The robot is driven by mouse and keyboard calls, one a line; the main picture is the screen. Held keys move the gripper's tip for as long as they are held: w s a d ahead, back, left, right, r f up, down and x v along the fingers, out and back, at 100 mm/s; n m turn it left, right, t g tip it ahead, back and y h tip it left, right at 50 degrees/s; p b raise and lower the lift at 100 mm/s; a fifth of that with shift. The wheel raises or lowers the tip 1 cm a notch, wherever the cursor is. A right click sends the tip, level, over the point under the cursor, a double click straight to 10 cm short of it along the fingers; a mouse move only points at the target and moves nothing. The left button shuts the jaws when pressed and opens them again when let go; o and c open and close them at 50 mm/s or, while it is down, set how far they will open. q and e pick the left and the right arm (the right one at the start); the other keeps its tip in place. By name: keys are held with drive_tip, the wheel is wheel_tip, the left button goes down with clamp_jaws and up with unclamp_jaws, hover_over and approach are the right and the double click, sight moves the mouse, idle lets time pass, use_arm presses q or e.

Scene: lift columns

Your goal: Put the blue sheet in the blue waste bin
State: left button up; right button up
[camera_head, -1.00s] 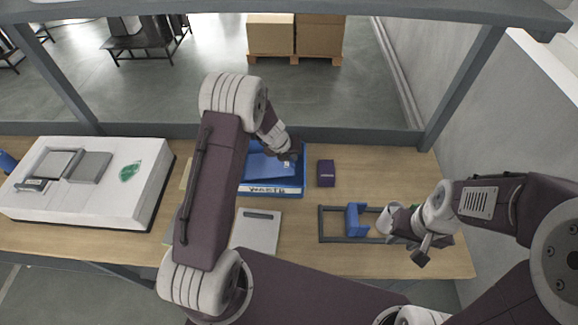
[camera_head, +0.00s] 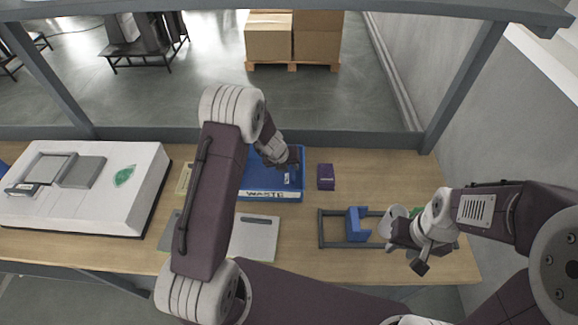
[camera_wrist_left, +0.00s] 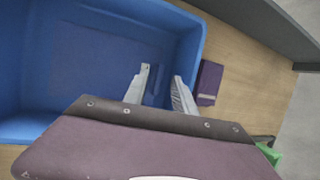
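The blue waste bin (camera_head: 262,194) stands on the workbench, with a white "WASTE" label on its near side. It also fills the left of the left wrist view (camera_wrist_left: 187,50). My left gripper (camera_wrist_left: 161,76) is over the bin's inside, its two fingers apart with nothing visible between them. In the head view the left gripper (camera_head: 291,166) is at the bin's right part. A flat blue area, seemingly the blue sheet (camera_wrist_left: 85,55), lies inside the bin; its edges are hard to tell from the floor. My right gripper (camera_head: 418,258) is at the bench's right; its fingers are unclear.
A small purple box (camera_head: 326,177) stands just right of the bin. A grey rack with a blue block (camera_head: 357,224) lies near my right gripper. A grey flat plate (camera_head: 255,238) lies in front of the bin. A large white case (camera_head: 90,190) takes the bench's left.

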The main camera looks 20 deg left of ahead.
use_arm(q)
drive_tip(key=p+v, duration=0.5)
drive_tip(key=v, duration=0.7)
drive_tip(key=s+r+n+g, duration=0.1)
drive_tip(key=s+r+n, duration=0.1)
drive_tip(key=s+n, duration=0.8)
drive_tip(key=s+d+r+n+g+y, duration=0.1)
drive_tip(key=s+n, duration=0.9)
drive_tip(key=n, duration=1.2)
wheel_tip(320, 180, up, 3)
drive_tip(key=shift+s+d+f+n+g, duration=0.15)
drive_tip(key=shift+d+n+g, duration=0.2)
drive_tip(key=shift+g, duration=0.45)
drive_tip(key=shift+a+f+b, duration=0.1)
drive_tip(key=shift+b, duration=0.3)
wheel_tip(320, 180, down, 7)
drive_tip(key=b, duration=0.6)
